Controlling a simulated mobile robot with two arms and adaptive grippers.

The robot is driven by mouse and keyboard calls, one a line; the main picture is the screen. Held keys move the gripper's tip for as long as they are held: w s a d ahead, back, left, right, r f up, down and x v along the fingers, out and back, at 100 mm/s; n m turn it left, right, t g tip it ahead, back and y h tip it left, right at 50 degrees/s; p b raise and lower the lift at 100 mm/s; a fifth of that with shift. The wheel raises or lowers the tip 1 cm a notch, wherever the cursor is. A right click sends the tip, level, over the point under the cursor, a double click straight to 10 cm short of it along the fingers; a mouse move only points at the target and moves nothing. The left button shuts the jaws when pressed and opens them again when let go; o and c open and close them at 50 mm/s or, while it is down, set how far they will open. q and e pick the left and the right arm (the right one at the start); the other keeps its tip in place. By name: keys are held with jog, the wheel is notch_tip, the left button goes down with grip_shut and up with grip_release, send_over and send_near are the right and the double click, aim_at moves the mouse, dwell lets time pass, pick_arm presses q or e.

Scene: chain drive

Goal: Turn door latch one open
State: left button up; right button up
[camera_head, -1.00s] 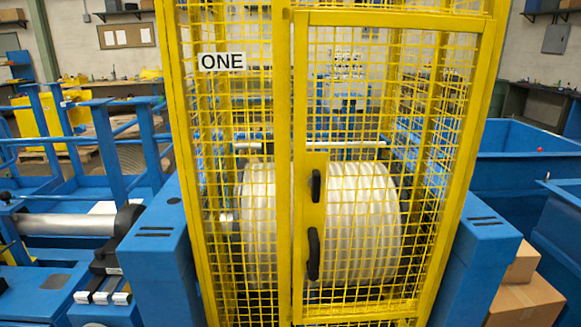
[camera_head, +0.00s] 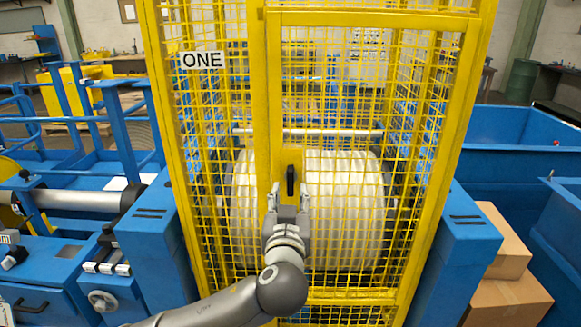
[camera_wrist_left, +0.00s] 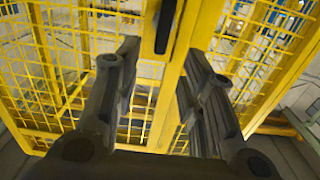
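The yellow mesh cage door (camera_head: 372,20) carries a black upright latch handle (camera_head: 290,181) on a yellow plate. A sign reading ONE (camera_head: 202,61) hangs on the mesh to its left. My left gripper (camera_head: 288,197) is in front of the door just below the latch, its two fingers apart on either side of it. In the left wrist view the gripper (camera_wrist_left: 158,72) is open and empty, and the black latch (camera_wrist_left: 166,26) shows upright between and beyond the fingertips. The lower door handle is hidden behind my left arm. My right gripper is not in view.
A large pale ribbed drum (camera_head: 340,215) stands behind the mesh. Blue machine blocks flank the cage, one at the left (camera_head: 150,225) and one at the right (camera_head: 465,235). Cardboard boxes (camera_head: 505,300) stand at the lower right.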

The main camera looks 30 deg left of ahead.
aim_at(290, 174)
pick_arm(q)
jog(key=p+x, duration=0.1)
jog(key=x, duration=0.2)
jog(key=p+x, duration=0.1)
jog(key=x, duration=0.2)
jog(key=r+p+x, duration=0.1)
jog(key=x, duration=0.2)
jog(key=shift+w+a, duration=0.25)
jog(key=shift+a, duration=0.05)
jog(key=shift+w+a, duration=0.1)
jog(key=shift+w, duration=0.1)
jog(key=shift+w+a, duration=0.15)
jog(key=shift+w, duration=0.05)
grip_shut()
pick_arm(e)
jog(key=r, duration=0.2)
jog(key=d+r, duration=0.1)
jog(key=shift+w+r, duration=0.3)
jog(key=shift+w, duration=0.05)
